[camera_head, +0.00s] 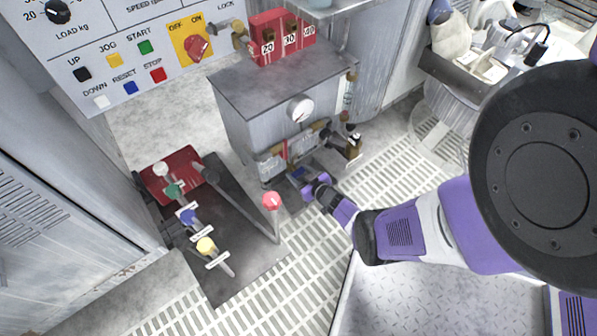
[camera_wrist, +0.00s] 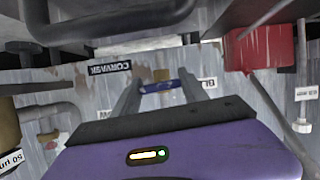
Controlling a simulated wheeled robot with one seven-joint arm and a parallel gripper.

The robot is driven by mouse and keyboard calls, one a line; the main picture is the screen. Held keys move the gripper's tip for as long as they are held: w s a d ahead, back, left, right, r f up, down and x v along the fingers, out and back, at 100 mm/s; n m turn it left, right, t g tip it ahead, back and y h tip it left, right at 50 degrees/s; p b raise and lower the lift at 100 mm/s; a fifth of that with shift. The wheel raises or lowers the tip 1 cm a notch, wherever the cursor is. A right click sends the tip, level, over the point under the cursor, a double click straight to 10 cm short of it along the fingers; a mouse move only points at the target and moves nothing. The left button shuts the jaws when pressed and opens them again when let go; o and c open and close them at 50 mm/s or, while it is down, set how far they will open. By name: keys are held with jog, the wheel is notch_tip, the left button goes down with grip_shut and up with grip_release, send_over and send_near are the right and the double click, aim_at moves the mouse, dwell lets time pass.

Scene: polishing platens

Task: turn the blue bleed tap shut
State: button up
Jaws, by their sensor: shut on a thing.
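The blue bleed tap (camera_wrist: 160,86) shows in the wrist view as a short blue handle in front of a brass fitting (camera_wrist: 162,74) on a scuffed grey panel. My gripper (camera_wrist: 161,90) has one finger at each end of the handle and is shut on it. The handle lies crosswise between the fingers, slightly tilted. In the head view my gripper (camera_head: 303,181) is low at the front of the grey cabinet (camera_head: 280,85). There the tap is mostly hidden by the gripper and I cannot tell its angle.
Levers with green, blue and yellow knobs (camera_head: 205,245) and a tall red-knobbed lever (camera_head: 272,201) stand left of my gripper. A gauge (camera_head: 300,108) and pipework (camera_head: 335,140) are just above it. A red block (camera_wrist: 258,48) shows in the wrist view. Slatted floor (camera_head: 375,185) lies right.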

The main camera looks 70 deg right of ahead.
aim_at(300, 174)
jog(key=shift+m+y, duration=0.3)
dwell(0.5)
jog(key=o, duration=1.4)
jog(key=shift+s+a+r+p, duration=0.3)
jog(key=shift+s+p, duration=0.1)
jog(key=shift+p, duration=0.15)
jog(key=p+v, duration=0.2)
jog(key=v, duration=0.1)
jog(key=p+v, duration=0.2)
jog(key=v, duration=0.1)
jog(key=shift+s+a, duration=0.15)
jog(key=shift+s, duration=0.25)
